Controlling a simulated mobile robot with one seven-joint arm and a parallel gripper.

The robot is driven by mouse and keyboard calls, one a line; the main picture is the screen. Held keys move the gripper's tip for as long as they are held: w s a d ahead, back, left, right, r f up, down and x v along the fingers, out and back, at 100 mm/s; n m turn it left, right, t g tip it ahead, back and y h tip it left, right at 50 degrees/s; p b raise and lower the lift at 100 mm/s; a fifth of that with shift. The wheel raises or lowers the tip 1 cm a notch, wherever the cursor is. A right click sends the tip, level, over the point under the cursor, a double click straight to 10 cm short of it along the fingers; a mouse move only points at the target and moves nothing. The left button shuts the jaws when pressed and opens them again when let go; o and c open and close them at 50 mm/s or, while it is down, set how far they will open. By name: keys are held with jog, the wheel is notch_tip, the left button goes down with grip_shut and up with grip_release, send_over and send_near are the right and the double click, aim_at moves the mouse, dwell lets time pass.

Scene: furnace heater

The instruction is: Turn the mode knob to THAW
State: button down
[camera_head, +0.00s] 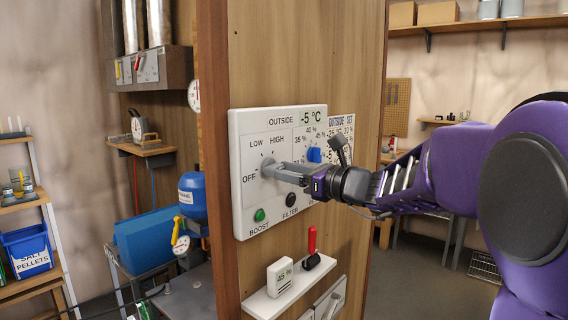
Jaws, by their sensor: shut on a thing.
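The white control panel (240,195) is mounted on a wooden wall. Its left knob (267,165) is grey, with OFF, LOW and HIGH printed around it; I take it for the mode knob. My gripper (276,171) comes in from the right and is shut on this knob. The fingers hide part of the knob, its pointer and the labels to its right. I see no THAW label. A blue knob (314,155) to the right has marks of 35, 40 and 45 %. The panel's display (312,118) reads OUTSIDE -5 °C.
Below the knobs are a green BOOST button (260,215) and a dark FILTER button (291,200). A small shelf (262,302) under the panel carries a white meter (280,276) and a red-handled tool (312,245). A blue tank (192,197) stands left of the wall.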

jog(key=shift+m, duration=0.5)
jog(key=shift+c, duration=1.4)
grip_release()
